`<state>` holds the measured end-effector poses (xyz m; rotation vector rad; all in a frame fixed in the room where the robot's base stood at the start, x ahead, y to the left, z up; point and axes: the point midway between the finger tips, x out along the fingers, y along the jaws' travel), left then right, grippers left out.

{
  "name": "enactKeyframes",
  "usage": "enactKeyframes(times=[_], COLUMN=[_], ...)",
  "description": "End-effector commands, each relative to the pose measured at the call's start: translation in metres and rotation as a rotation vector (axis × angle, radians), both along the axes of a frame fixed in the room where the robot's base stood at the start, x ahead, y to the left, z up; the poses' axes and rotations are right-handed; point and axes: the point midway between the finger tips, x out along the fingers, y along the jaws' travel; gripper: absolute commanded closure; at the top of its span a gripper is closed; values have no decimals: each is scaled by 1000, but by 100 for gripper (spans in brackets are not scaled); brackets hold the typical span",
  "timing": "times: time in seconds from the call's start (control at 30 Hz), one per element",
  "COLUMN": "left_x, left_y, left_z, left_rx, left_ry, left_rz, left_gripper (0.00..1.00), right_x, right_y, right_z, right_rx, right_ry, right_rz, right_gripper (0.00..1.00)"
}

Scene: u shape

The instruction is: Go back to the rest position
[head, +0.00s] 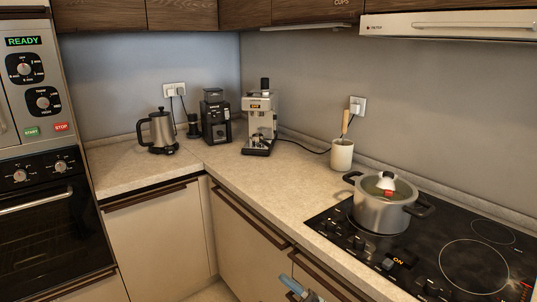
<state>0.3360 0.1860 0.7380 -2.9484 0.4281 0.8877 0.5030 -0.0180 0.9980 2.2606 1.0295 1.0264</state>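A small blue-grey part, which looks like the tip of my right gripper (299,287), shows at the bottom edge, in front of the lower cabinets. Most of it is cut off by the frame, so I cannot tell whether it is open or shut. My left gripper is not in view. A lidded steel pot (383,208) with black handles and a red-marked knob stands on the black cooktop (450,248), well above and to the right of that tip and apart from it.
An orange ON label glows on the cooktop's front. A utensil holder (342,154), coffee machine (260,122), grinder (215,117) and kettle (161,131) stand along the back. The counter (255,172) between is clear. An oven (48,215) stands at left; lower cabinets (160,240) have dark handles.

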Motion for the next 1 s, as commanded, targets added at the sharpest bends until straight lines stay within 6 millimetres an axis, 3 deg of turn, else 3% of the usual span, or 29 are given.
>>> enactKeyframes(times=[0.03,0.17,0.3,0.4,0.7,0.73,0.8,1.0], left_x=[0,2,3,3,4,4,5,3], left_y=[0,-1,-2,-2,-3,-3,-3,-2], left_z=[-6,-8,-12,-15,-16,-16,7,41], left_rx=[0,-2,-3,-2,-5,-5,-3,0], left_ry=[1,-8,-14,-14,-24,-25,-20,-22], left_rz=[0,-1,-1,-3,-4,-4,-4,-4], left_gripper=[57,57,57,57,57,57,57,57], right_x=[-4,-15,-45,-72,-158,-167,-166,-167], right_y=[-15,-57,-99,-121,-162,-165,-165,-168], right_z=[-25,-84,-153,-193,-274,-281,-258,-226], right_rx=[47,122,149,147,107,100,98,91], right_ry=[112,401,709,889,1302,1338,1340,1337], right_rz=[-82,-285,-460,-541,-671,-680,-680,-686], right_gripper=[40,40,40,40,40,40,40,40])
